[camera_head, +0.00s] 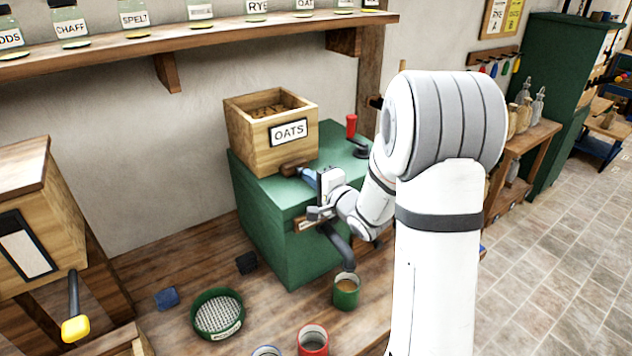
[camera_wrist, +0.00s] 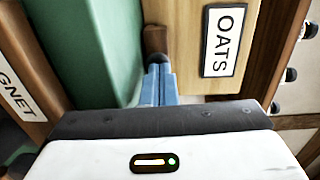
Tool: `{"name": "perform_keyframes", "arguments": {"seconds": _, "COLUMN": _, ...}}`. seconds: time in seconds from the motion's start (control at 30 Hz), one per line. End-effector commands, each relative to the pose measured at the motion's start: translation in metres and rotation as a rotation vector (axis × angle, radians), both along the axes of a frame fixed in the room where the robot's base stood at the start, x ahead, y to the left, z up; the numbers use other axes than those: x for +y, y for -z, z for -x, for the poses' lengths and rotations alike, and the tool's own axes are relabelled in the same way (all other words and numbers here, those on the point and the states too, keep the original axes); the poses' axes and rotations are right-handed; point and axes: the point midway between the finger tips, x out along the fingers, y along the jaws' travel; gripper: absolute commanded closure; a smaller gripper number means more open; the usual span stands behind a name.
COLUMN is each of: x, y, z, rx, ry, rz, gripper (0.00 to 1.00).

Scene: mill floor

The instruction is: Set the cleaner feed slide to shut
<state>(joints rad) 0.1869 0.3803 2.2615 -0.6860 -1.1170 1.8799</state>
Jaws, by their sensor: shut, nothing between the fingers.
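The green cleaner (camera_head: 262,215) stands on the wooden bench, with the wooden OATS hopper (camera_head: 247,143) on top. A brown wooden handle (camera_head: 293,166), which looks like the feed slide's, sticks out at the foot of the hopper's front. It also shows in the wrist view (camera_wrist: 154,38), just beyond my fingertips. My gripper (camera_head: 306,174) has blue fingers, shut and empty, with their tips at or very near the handle; I cannot tell whether they touch. The fingers also show in the wrist view (camera_wrist: 158,82). The slide's plate and its setting are hidden.
A red-handled lever (camera_head: 351,125) stands at the cleaner's back right. A green cup (camera_head: 346,291) sits below the dark spout (camera_head: 340,247). A green sieve (camera_head: 217,314) and a red cup (camera_head: 313,340) are on the bench. A shelf of labelled jars (camera_head: 200,40) runs above.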

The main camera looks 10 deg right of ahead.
Motion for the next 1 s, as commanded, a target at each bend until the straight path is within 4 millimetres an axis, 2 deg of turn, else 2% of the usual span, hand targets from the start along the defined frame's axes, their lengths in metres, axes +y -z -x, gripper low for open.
{"name": "perform_keyframes", "arguments": {"seconds": 0.23, "x": -0.015, "y": -0.006, "z": 0.029, "rx": -0.002, "ry": -0.003, "rz": -0.002, "gripper": 1.00}}
{"name": "perform_keyframes", "arguments": {"seconds": 0.4, "x": -0.034, "y": -0.004, "z": 0.068, "rx": -0.003, "ry": 0.000, "rz": 0.000, "gripper": 1.00}}
{"name": "perform_keyframes", "arguments": {"seconds": 0.6, "x": -0.048, "y": -0.006, "z": 0.102, "rx": -0.001, "ry": -0.001, "rz": -0.002, "gripper": 1.00}}
{"name": "perform_keyframes", "arguments": {"seconds": 0.73, "x": -0.053, "y": -0.008, "z": 0.113, "rx": -0.002, "ry": -0.004, "rz": -0.001, "gripper": 1.00}}
{"name": "perform_keyframes", "arguments": {"seconds": 0.87, "x": -0.056, "y": -0.008, "z": 0.116, "rx": 0.002, "ry": 0.013, "rz": 0.043, "gripper": 1.00}}
{"name": "perform_keyframes", "arguments": {"seconds": 1.0, "x": -0.063, "y": -0.009, "z": 0.111, "rx": 0.025, "ry": 0.090, "rz": 0.249, "gripper": 1.00}}
